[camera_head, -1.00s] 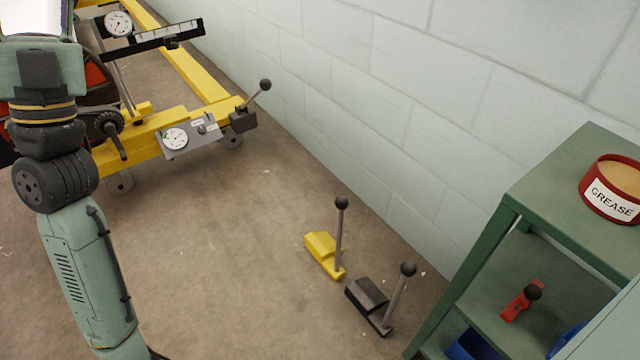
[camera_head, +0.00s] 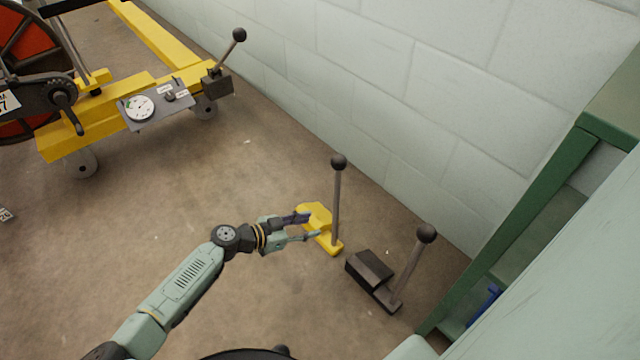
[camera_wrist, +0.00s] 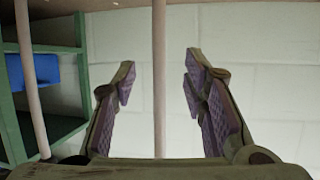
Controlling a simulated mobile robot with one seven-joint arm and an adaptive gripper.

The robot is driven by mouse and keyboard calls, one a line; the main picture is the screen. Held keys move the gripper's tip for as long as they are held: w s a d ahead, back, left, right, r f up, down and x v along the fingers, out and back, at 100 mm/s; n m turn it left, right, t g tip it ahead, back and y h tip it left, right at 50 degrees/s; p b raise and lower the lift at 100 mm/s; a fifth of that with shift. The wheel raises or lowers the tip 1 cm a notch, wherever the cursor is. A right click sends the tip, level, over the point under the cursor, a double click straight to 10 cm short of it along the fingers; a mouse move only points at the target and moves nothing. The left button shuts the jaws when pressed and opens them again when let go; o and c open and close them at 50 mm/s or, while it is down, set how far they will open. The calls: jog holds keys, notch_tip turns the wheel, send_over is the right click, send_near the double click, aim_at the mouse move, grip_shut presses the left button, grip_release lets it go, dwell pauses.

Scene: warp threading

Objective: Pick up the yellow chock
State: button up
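The yellow chock (camera_head: 318,218) lies on the floor near the wall. Its thin upright handle (camera_head: 337,205) ends in a black ball. My gripper (camera_head: 311,226) is open and empty, low beside the chock, with its fingers pointing right towards the handle and overlapping the yellow block in the picture. The handle appears just past the fingertips. In the wrist view, a rod (camera_wrist: 159,85), seemingly this handle, shows in the gap between the open fingers (camera_wrist: 160,68), touching neither. The rod's lower picture end is hidden behind my gripper.
A dark grey chock (camera_head: 372,268) with its own ball-topped handle stands just right of the yellow one. A green shelf (camera_head: 515,235) is at the right. A yellow frame (camera_head: 150,100) with a gauge is at the upper left. Floor between is clear.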

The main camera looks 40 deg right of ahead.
aim_at(335, 223)
jog(key=x, duration=0.2)
jog(key=b+x, duration=0.1)
jog(key=x, duration=0.2)
jog(key=shift+s+d+f, duration=0.1)
jog(key=shift+s+f, duration=0.1)
jog(key=shift+f, duration=0.35)
jog(key=b+x, duration=0.1)
jog(key=x, duration=0.1)
jog(key=b+x, duration=0.2)
jog(key=x, duration=0.1)
jog(key=shift+w+f, duration=0.15)
jog(key=shift+f, duration=0.25)
jog(key=shift+c, duration=0.5)
grip_shut()
jog(key=shift+r, duration=0.15)
